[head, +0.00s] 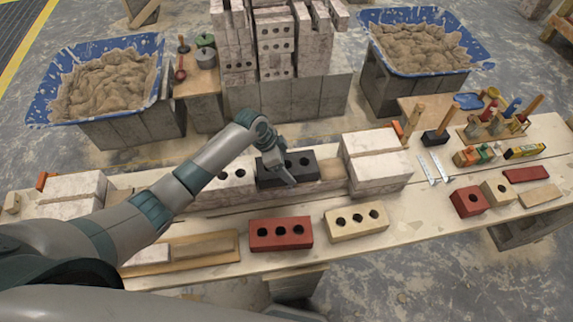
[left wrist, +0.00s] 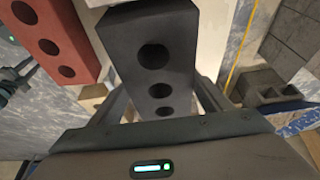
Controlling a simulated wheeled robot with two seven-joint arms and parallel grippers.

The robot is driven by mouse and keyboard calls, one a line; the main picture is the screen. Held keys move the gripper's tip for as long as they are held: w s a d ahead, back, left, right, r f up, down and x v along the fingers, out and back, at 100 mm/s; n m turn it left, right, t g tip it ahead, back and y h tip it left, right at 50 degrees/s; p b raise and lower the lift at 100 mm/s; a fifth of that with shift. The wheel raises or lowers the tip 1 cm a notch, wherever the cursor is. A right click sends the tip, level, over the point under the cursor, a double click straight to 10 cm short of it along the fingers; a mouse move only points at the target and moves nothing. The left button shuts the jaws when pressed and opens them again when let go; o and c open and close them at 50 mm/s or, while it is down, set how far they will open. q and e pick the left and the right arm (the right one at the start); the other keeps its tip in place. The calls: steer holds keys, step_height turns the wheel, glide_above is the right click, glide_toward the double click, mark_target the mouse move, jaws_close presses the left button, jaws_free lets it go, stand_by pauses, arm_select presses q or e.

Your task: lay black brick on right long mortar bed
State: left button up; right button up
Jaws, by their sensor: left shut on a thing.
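The black brick (head: 300,168), with three holes in its face, is in the middle of the workbench in the head view. My left gripper (head: 277,160) is shut on it. In the left wrist view, the black brick (left wrist: 150,28) lies between the two fingers (left wrist: 163,100). A tan mortar strip (head: 332,171) shows just right of the brick, up to a stack of white bricks (head: 378,172). A white holed brick (head: 236,179) is on its left. Whether the black brick touches the mortar under it cannot be told. My right gripper is not in view.
A red holed brick (head: 280,234) and a cream holed brick (head: 356,222) lie at the bench front. Blue mortar tubs (head: 150,47) stand behind. Tools and small bricks crowd the right end. The red brick (left wrist: 52,38) also shows in the left wrist view.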

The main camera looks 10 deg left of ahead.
arm_select(q)
steer(key=shift+w+r, duration=0.15)
steer(key=o, duration=2)
steer(key=shift+c, duration=0.2)
steer(key=shift+o, duration=1)
steer(key=shift+s+f, duration=0.25)
steer(key=shift+s, duration=0.05)
steer(key=shift+a+r, duration=0.2)
steer(key=shift+r, duration=0.35)
steer(key=b+v, duration=0.3)
steer(key=v, duration=1.3)
steer(key=shift+r, duration=0.4)
